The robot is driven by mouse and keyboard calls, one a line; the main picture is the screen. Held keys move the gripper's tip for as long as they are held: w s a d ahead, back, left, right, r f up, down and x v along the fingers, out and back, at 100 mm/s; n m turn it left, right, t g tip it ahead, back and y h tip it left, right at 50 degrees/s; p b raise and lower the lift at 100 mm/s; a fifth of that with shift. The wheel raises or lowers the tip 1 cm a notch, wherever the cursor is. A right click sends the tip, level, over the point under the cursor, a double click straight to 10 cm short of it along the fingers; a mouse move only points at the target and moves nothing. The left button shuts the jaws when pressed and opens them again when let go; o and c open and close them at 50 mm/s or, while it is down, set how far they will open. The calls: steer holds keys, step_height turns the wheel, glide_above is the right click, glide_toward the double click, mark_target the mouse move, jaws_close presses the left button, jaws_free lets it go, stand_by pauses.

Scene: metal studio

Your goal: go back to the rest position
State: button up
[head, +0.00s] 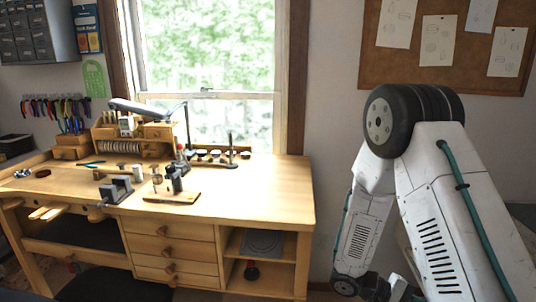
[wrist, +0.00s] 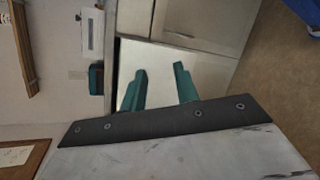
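My arm is folded at the right of the head view, with its elbow high and its forearm pointing down. Its lower end runs to the bottom edge of the head view, where the fingertips cannot be made out. In the wrist view my gripper (wrist: 160,88) shows two teal fingers standing apart. I see nothing held between them. The workbench (head: 250,190) stands to the left of my arm, apart from it.
The bench top carries a small vise (head: 117,190), a wooden tool organizer (head: 150,132) and several small tools. Its right front part is bare. A window (head: 205,80) is behind it, and a corkboard (head: 450,75) hangs above my arm. The wrist view shows metal cabinets (wrist: 205,27).

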steer(key=s+a+r+t+y, duration=0.2)
steer(key=s+a+r+y, duration=0.2)
steer(key=r, duration=0.5)
steer(key=s+a+r+t+y, duration=0.3)
steer(key=s+a+r+y, duration=0.1)
steer(key=r, duration=0.5)
steer(key=s+a+r+t+y, duration=0.3)
steer(key=s+a+r+y, duration=0.1)
steer(key=s+a+r, duration=0.2)
step_height(320, 180, up, 3)
steer(key=shift+s+a+f+y, duration=0.15)
steer(key=shift+a+y, duration=0.15)
steer(key=shift+a, duration=0.35)
